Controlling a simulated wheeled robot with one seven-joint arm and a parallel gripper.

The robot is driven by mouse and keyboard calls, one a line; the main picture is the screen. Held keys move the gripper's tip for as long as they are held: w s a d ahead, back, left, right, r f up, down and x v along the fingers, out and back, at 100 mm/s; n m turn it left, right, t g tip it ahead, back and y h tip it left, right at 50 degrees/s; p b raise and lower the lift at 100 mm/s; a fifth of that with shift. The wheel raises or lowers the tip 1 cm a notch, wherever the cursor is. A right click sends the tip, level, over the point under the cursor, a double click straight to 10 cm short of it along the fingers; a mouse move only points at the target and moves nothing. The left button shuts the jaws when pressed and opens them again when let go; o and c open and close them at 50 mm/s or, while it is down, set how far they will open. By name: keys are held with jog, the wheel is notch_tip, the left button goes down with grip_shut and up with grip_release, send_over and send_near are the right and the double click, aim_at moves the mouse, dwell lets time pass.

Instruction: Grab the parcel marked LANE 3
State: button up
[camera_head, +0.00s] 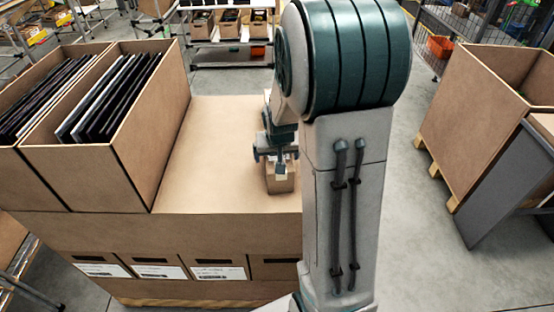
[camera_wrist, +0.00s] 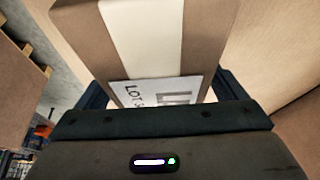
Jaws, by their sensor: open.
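A small brown carton parcel (camera_head: 280,185) stands on the brown cardboard surface (camera_head: 215,125), just left of my arm. My gripper (camera_head: 276,158) points down right above it. In the wrist view the parcel (camera_wrist: 190,45) fills the upper middle, with a pale tape strip and a white label (camera_wrist: 155,93). The label is partly covered by my gripper's body; what shows seems to read "LOT" and a further character, not LANE 3. My open fingers stand on either side of the parcel, and I cannot tell whether they touch it. No other parcel shows on the surface.
Tall open cartons (camera_head: 140,130) with dark flat panels stand left on the same surface. Labelled box fronts (camera_head: 220,268) line its front below. Another large carton (camera_head: 470,120) stands on a pallet at right. The surface left of the parcel is clear; my arm hides its right part.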

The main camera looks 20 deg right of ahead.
jog(key=c, duration=1.3)
